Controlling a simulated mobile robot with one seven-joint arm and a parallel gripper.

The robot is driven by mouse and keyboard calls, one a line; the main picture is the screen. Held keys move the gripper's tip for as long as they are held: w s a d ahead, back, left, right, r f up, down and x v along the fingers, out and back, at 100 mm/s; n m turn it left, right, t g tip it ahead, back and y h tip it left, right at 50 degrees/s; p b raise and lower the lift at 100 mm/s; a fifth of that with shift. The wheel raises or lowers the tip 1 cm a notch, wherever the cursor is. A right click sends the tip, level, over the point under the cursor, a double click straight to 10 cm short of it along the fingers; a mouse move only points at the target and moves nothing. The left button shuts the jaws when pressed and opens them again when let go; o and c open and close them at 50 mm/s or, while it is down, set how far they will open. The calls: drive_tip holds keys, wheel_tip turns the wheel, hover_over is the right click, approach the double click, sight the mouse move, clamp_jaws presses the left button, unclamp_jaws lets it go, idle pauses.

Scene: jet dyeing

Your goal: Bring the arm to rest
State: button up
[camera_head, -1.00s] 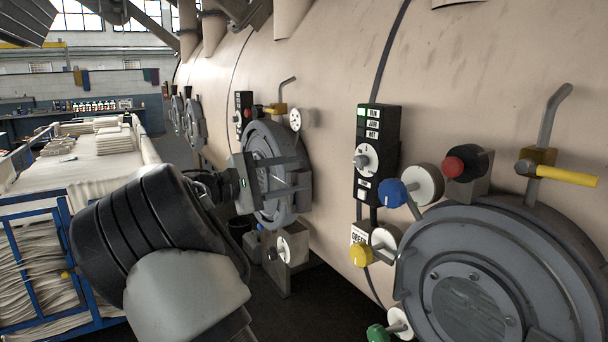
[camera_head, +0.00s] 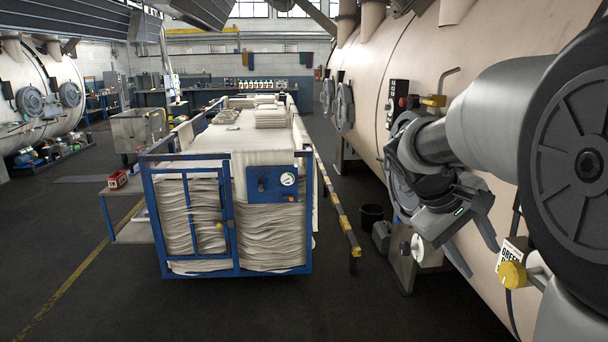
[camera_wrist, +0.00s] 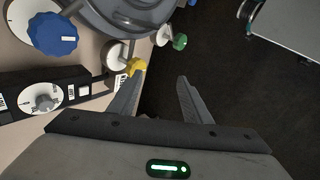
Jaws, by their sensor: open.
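My gripper (camera_head: 483,262) is at the right of the head view, beside the large cream dyeing vessel (camera_head: 460,65), with my arm bent in front of the vessel wall. In the wrist view my gripper (camera_wrist: 160,80) has its two fingers spread apart with nothing between them. The left finger's tip appears close to a yellow knob (camera_wrist: 136,66); I cannot tell whether they touch. A blue knob (camera_wrist: 53,33), a green knob (camera_wrist: 180,41) and a dial box (camera_wrist: 45,101) also show there. The yellow knob shows in the head view too (camera_head: 512,274).
A blue-framed cart (camera_head: 235,272) piled with pale cloth stands in the middle. A yellow-black rail (camera_head: 338,205) runs along its right side. A dark bucket (camera_head: 371,216) stands near the vessel. Dark floor (camera_head: 90,280) is clear at the front left.

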drive_tip(key=s+a+f+m+t+y+p, duration=0.1)
drive_tip(key=s+a+t+y, duration=0.3)
drive_tip(key=s+a, duration=1.2)
drive_tip(key=a+m+y, duration=0.1)
drive_tip(key=y, duration=0.2)
drive_tip(key=shift+s+a+f+m+y, duration=0.3)
drive_tip(key=shift+a+m, duration=0.1)
